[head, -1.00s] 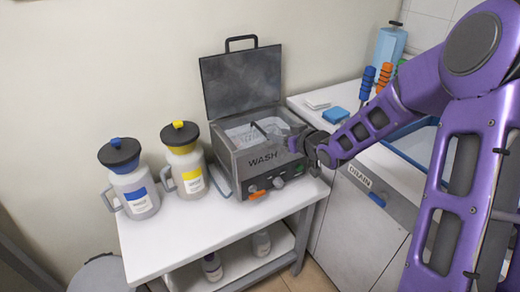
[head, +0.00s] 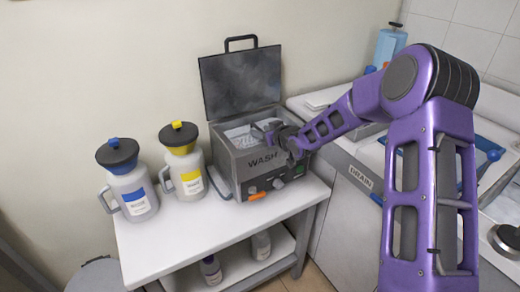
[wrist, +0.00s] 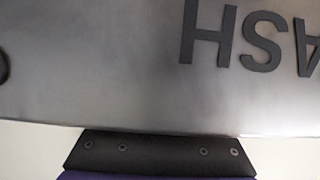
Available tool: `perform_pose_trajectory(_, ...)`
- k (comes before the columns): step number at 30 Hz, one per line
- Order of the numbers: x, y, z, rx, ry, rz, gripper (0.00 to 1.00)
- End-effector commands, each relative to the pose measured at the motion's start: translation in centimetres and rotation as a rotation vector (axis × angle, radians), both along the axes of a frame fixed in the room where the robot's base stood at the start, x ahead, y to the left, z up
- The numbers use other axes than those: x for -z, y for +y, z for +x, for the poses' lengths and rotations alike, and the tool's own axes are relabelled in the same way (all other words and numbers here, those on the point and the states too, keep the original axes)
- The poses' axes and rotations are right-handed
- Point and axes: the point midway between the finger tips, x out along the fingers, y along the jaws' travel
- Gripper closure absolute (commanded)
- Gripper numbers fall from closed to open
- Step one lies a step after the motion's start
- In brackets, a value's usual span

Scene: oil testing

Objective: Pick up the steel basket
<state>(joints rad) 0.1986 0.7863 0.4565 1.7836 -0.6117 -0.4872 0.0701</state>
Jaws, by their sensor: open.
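The steel basket (head: 238,136) sits inside the open WASH unit (head: 262,163), with its light mesh showing near the tank's left side. My gripper (head: 272,131) is open over the right part of the tank, near where the basket's handle stood. It covers the handle and part of the basket, so I cannot tell whether the fingers are around the handle or touching it.
The unit's raised lid (head: 241,82) stands behind the tank. A blue-capped jug (head: 132,192) and a yellow-capped jug (head: 186,174) stand left on the white table (head: 160,250). The DRAIN counter (head: 345,190) is at the right.

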Motion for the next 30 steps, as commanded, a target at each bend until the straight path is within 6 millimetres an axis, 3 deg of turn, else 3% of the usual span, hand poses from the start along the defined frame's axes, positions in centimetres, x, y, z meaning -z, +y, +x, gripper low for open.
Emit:
perform_pose_trajectory(3,-0.04,-0.02,-0.02,0.000,0.000,0.000,0.52)
perform_pose_trajectory(11,-0.07,-0.02,-0.03,0.000,-0.001,0.000,0.99)
perform_pose_trajectory(30,-0.09,-0.02,-0.03,0.000,-0.001,0.000,1.00)
